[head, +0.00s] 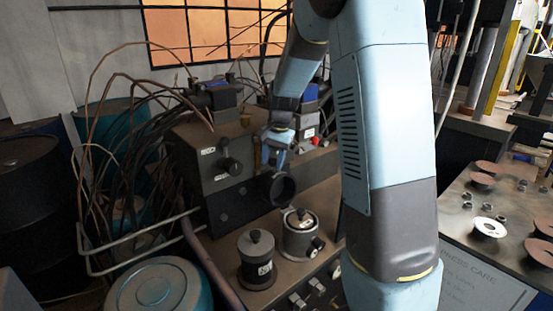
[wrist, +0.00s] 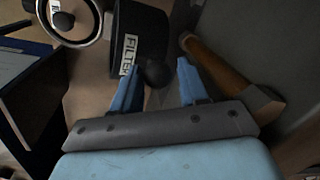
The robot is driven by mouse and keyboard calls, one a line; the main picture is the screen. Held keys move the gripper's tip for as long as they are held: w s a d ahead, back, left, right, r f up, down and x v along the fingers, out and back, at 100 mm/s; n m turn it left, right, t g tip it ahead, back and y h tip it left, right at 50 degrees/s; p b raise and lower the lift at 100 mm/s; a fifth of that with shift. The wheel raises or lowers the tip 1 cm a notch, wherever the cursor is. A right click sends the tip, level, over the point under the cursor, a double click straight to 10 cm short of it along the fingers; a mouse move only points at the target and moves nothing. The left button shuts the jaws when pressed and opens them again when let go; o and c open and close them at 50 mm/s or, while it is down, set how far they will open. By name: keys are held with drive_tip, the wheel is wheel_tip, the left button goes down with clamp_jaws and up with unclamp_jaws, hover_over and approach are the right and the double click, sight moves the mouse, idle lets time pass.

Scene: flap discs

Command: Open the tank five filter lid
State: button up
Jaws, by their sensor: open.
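A dark cup-shaped piece (head: 279,188) stands tilted in the head view, its round dark opening facing the camera. In the wrist view a dark cylinder labelled FILTER (wrist: 128,42) with a round black knob (wrist: 154,73) lies just ahead of my gripper (wrist: 160,68); it looks like the same piece. The knob is at the open fingertips; whether they touch it is unclear. In the head view my gripper (head: 276,163) is just above the piece. No tank number is readable.
A dark control box (head: 222,160) with knobs and cables stands behind, left of my gripper. A wooden-handled tool (wrist: 218,65) lies close to the right finger. Valves (head: 315,284) line the front edge. A side bench at right holds flap discs (head: 489,228).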

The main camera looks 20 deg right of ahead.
sight(281, 176)
clamp_jaws()
drive_tip(key=shift+r, duration=0.1)
idle(0.3)
drive_tip(key=shift+s+d+r+t, duration=0.15)
drive_tip(key=shift+s+t, duration=0.15)
drive_tip(key=shift+s, duration=0.1)
drive_tip(key=shift+y, duration=0.3)
drive_tip(key=shift+s+d+r, duration=0.1)
drive_tip(key=shift+s+d, duration=0.2)
drive_tip(key=shift+s, duration=0.5)
drive_tip(key=shift+s+d+r, duration=0.15)
drive_tip(key=shift+s+d, duration=0.2)
drive_tip(key=shift+s, duration=0.5)
drive_tip(key=shift+s+d+r, duration=0.1)
drive_tip(key=shift+s+d, duration=0.2)
drive_tip(key=shift+s, duration=0.5)
